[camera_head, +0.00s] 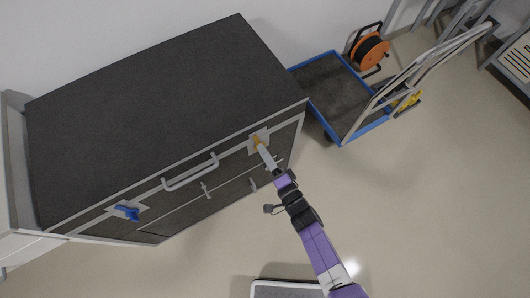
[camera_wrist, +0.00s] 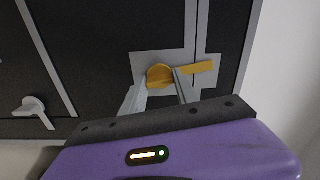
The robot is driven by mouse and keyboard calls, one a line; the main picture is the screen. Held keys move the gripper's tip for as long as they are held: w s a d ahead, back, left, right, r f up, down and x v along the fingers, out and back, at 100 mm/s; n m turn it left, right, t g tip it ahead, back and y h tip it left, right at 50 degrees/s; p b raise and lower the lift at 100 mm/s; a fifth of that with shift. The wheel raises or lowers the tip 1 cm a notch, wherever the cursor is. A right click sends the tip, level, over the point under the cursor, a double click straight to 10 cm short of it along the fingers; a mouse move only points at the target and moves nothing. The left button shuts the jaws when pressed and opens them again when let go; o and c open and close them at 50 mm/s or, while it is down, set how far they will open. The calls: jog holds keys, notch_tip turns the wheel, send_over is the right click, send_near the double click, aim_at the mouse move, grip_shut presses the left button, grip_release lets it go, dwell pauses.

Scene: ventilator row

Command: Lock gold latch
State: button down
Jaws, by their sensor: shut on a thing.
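The gold latch (camera_wrist: 196,69) is on a light plate on the dark front of the cabinet. In the wrist view it has a round hub with a lever pointing right, across the seam between the panel and the frame. It also shows in the head view (camera_head: 257,141), near the cabinet's top right front corner. My gripper (camera_wrist: 161,79) is shut on the gold latch, with one finger left of the hub and the other over the lever near the hub. In the head view my gripper (camera_head: 264,152) covers part of the latch.
A blue latch (camera_head: 128,213) is at the cabinet's left front, and a grey handle (camera_head: 190,172) lies between the latches. A blue-edged cart (camera_head: 340,97) stands right of the cabinet. Open floor lies at right.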

jog(key=shift+m, duration=0.8)
jog(key=c, duration=0.9)
grip_release()
jog(key=shift+p+v, duration=0.85)
jog(key=shift+v, duration=3.1)
